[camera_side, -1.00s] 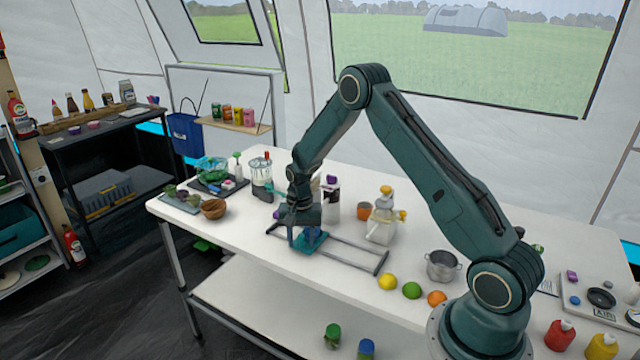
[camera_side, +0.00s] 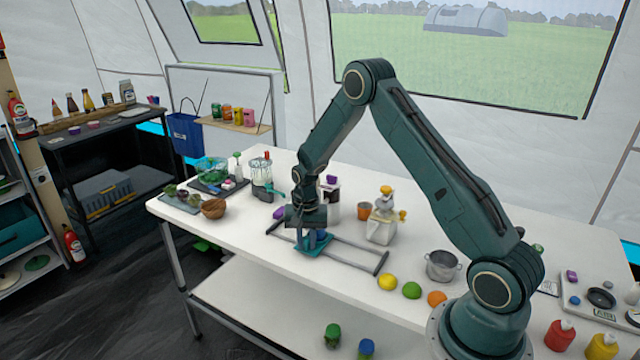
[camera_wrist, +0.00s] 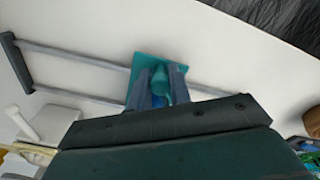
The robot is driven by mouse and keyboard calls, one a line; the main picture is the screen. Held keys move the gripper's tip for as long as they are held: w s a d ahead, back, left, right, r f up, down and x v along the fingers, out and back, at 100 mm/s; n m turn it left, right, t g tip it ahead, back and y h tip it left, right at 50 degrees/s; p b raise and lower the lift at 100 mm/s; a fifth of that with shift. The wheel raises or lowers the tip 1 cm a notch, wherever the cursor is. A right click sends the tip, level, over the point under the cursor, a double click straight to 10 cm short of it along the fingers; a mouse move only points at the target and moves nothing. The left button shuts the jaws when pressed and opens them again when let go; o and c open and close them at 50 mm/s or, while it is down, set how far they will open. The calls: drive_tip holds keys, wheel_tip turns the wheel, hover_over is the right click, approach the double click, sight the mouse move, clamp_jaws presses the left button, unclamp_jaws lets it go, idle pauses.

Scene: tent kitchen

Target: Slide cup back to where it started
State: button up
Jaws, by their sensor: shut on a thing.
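A teal sliding plate (camera_side: 307,252) sits on a pair of grey rails (camera_side: 352,262) on the white table. A small teal upright piece stands on the plate; it shows in the wrist view (camera_wrist: 160,78), and I cannot tell for sure that it is the cup. My gripper (camera_side: 317,238) points down at the plate, shut on this piece. In the wrist view my fingers (camera_wrist: 161,88) stand on both sides of it. The plate is nearer the rails' left end in the side view. My gripper partly hides the piece and plate.
A white dispenser with yellow parts (camera_side: 381,228) stands behind the rails. A yellow fruit (camera_side: 387,282) lies close to their right end bar (camera_side: 381,263), with a pot (camera_side: 442,265) beyond. A purple item (camera_side: 279,213) lies just left of my gripper. The table's front-left strip is clear.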

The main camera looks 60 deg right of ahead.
drive_tip(key=shift+s, duration=3.35)
drive_tip(key=o, duration=0.8)
drive_tip(key=shift+c, duration=0.2)
drive_tip(key=shift+r, duration=0.1)
wheel_tip(320, 180, up, 7)
